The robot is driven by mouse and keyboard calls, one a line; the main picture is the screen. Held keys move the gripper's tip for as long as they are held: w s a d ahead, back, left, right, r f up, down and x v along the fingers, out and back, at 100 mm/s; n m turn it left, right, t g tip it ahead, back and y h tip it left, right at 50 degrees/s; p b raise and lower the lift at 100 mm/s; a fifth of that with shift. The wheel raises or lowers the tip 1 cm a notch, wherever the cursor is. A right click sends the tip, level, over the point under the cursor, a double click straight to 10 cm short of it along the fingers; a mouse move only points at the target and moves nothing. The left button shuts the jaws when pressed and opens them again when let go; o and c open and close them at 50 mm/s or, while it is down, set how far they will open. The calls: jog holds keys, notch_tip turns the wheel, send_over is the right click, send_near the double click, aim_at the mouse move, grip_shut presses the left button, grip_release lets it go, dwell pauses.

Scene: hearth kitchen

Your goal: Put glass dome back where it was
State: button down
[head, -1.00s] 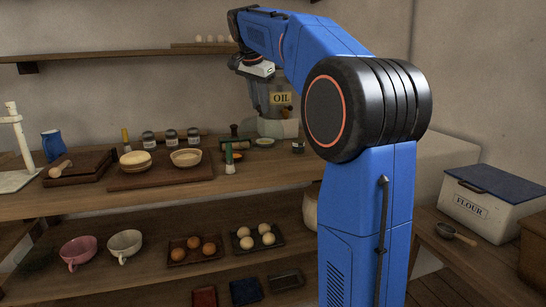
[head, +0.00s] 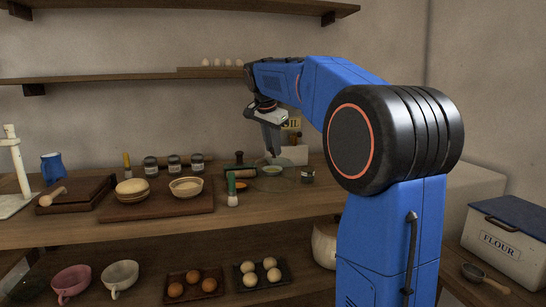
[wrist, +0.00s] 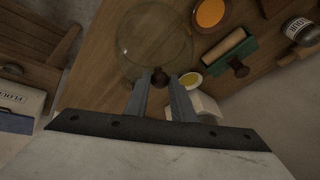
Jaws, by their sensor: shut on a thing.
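The glass dome (wrist: 150,38) is clear, with a dark round knob (wrist: 158,78) on top. My gripper (wrist: 164,92) is shut on that knob in the wrist view. In the head view my gripper (head: 272,152) points down over the back right of the wooden counter. The dome (head: 272,180) shows there only as a faint clear shape under the fingers. I cannot tell whether its rim touches the counter.
A small dish with yellow contents (wrist: 187,82), an orange disc (wrist: 210,12) and a green-ended roller (wrist: 230,48) lie close by. An oil container (head: 292,128) stands behind my gripper.

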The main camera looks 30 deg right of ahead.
aim_at(273, 157)
jog(key=shift+f, duration=1.75)
jog(key=c, duration=1.5)
grip_release()
jog(key=v, duration=1.2)
